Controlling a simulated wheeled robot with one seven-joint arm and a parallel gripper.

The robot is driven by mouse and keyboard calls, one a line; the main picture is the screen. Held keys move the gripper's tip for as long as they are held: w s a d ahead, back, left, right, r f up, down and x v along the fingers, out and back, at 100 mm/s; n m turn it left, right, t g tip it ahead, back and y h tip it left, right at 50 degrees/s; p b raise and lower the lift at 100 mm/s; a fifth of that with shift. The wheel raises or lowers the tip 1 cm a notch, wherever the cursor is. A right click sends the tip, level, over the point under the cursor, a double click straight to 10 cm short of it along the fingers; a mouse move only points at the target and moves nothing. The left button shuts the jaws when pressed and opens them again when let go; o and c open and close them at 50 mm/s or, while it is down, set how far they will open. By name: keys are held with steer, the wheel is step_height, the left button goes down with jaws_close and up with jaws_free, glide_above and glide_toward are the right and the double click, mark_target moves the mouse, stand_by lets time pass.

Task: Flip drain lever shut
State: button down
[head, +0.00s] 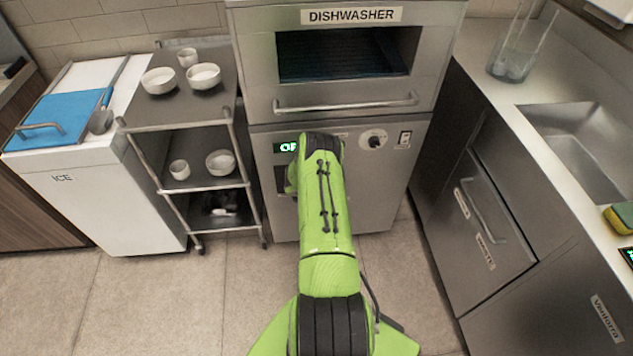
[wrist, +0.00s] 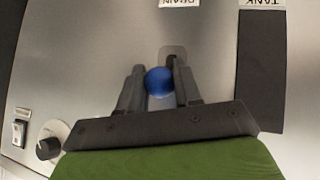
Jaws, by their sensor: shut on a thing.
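The drain lever's round blue knob (wrist: 159,81) shows in the wrist view, just below the upside-down DRAIN label (wrist: 180,3). My gripper (wrist: 160,80) has its two dark fingers on either side of the knob, shut on it. The lever's shaft and its slot are mostly hidden behind the knob and the right finger. In the head view my green arm reaches forward to the lower front of the dishwasher (head: 385,185) and hides the lever and my fingers.
A dark panel under a TANK label (wrist: 262,70) lies beside the lever. A dial (head: 373,139) and a switch (head: 404,139) are on the same front. The dishwasher's upper opening (head: 340,55) is dark. A cart with bowls (head: 190,98) stands left; a counter with a sink (head: 585,145) stands right.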

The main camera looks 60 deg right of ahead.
steer(key=c, duration=0.8)
jaws_free()
steer(key=shift+d, duration=0.1)
steer(key=p+v, duration=0.4)
steer(key=v, duration=1.1)
steer(key=shift+a+r, duration=0.25)
steer(key=shift+r, duration=0.05)
